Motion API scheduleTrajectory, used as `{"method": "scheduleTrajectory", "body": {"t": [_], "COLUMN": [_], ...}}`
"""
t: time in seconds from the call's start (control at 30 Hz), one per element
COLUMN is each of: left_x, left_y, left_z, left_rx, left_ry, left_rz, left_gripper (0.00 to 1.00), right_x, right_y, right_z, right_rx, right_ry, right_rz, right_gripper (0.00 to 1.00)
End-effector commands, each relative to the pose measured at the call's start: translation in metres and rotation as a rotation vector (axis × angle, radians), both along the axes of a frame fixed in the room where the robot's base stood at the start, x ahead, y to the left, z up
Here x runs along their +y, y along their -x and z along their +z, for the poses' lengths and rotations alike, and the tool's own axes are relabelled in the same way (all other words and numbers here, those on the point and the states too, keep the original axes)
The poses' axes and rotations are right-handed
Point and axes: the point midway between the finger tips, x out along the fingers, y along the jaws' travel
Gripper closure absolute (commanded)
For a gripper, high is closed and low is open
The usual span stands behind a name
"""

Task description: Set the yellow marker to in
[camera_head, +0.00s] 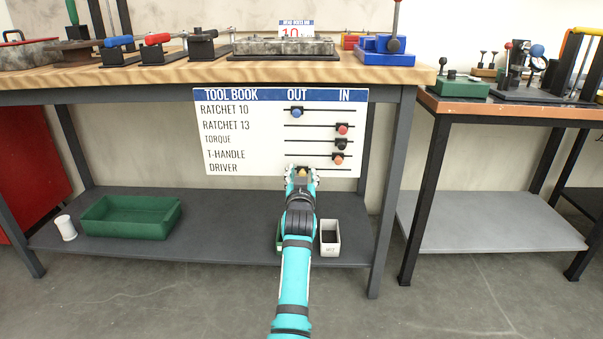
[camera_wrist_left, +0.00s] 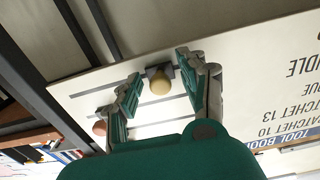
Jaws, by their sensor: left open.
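The white tool book board (camera_head: 265,145) hangs under the front edge of the wooden bench. It has rows of sliding markers between an OUT and an IN column. The yellow marker (camera_head: 302,170) is on the bottom DRIVER row, under OUT, mostly hidden by my left gripper (camera_head: 301,172). In the left wrist view the yellow marker (camera_wrist_left: 160,83) shows as a round knob on a dark slider. My left gripper (camera_wrist_left: 158,72) is open, with one finger on each side of the knob and visible gaps. My right gripper is not in view.
A blue marker (camera_head: 297,112) is at OUT on RATCHET 10. A red marker (camera_head: 342,129), a black marker (camera_head: 341,144) and an orange marker (camera_head: 338,159) are at IN above the driver row. A green bin (camera_head: 130,215) and a white bin (camera_head: 330,238) stand on the lower shelf.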

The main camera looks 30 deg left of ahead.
Motion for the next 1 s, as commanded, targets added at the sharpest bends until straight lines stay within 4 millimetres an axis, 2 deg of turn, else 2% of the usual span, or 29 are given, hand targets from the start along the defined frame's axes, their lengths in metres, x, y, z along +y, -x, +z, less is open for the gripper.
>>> {"method": "scheduleTrajectory", "body": {"t": [0.33,0.67,1.0], "left_x": [-0.0006,-0.0002,0.0002], "left_y": [-0.0002,-0.0002,-0.0003], "left_z": [0.0005,0.0005,0.0008], "left_rx": [0.0,-0.001,-0.001], "left_ry": [0.0,0.001,0.0], "left_rz": [0.0,0.0,0.001], "left_gripper": [0.57,1.0,1.0], "right_x": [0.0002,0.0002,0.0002], "right_y": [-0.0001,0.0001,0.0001], "right_z": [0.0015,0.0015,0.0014], "right_rx": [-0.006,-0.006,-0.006], "right_ry": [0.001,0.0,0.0], "right_rz": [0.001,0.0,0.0], "right_gripper": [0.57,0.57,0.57]}}
